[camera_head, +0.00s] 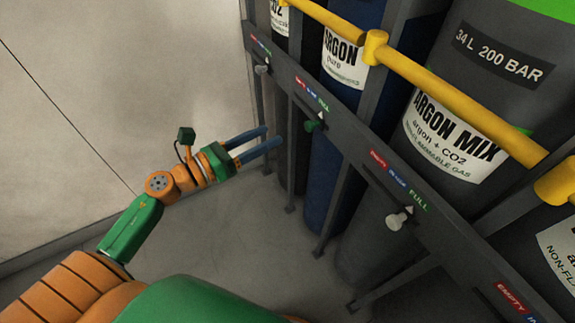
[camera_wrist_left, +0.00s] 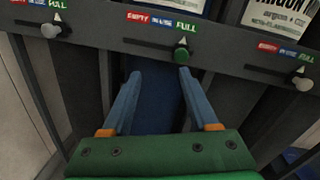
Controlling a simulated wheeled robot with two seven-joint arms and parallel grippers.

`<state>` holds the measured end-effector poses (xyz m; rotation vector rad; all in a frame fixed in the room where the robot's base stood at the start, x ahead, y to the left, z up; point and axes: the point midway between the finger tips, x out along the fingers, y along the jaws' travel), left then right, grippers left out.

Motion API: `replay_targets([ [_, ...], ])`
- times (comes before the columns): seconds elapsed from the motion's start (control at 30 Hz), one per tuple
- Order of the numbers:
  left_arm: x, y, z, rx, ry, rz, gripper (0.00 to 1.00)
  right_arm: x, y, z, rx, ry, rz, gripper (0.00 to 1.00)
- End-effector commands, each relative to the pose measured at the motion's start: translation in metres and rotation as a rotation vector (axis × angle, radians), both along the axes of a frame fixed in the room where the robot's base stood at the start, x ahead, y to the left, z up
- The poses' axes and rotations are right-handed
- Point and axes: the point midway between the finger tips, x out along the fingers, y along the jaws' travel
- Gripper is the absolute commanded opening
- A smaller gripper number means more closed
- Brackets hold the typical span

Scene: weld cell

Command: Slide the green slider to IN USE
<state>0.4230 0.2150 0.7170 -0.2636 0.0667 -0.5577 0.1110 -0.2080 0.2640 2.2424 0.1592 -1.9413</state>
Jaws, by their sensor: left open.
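The green slider (camera_head: 312,126) is a knob on the dark rail (camera_head: 345,143) in front of the ARGON pure cylinder. In the left wrist view the green slider (camera_wrist_left: 181,55) sits at the right end of its slot, with its white pointer under FULL. The blue IN USE label (camera_wrist_left: 162,23) lies left of that, between EMPTY and FULL. My left gripper (camera_head: 273,137) is open and empty, left of the slider in the head view. In the wrist view its fingertips (camera_wrist_left: 160,73) are below the rail, the right one just under the slider. My right gripper is out of view.
White sliders stand on either side, one under the left label set (camera_wrist_left: 51,30) and one at the right (camera_wrist_left: 302,83). A yellow bar (camera_head: 450,98) crosses the cylinders above the rail. Dark posts hold up the rail. The floor left of the rack is clear.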

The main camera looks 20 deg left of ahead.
Motion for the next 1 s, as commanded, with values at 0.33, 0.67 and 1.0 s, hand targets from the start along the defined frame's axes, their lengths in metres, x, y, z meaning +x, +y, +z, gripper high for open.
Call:
replay_targets([
  [0.33, 0.021, -0.048, 0.017, 0.225, -0.154, -0.102, 0.60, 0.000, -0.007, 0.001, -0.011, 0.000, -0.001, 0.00],
  [0.67, 0.044, -0.066, 0.013, 0.223, -0.148, -0.102, 0.60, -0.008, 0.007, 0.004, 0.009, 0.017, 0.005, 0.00],
  [1.0, 0.044, -0.066, 0.012, 0.223, -0.147, -0.102, 0.11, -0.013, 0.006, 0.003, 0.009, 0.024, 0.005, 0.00],
])
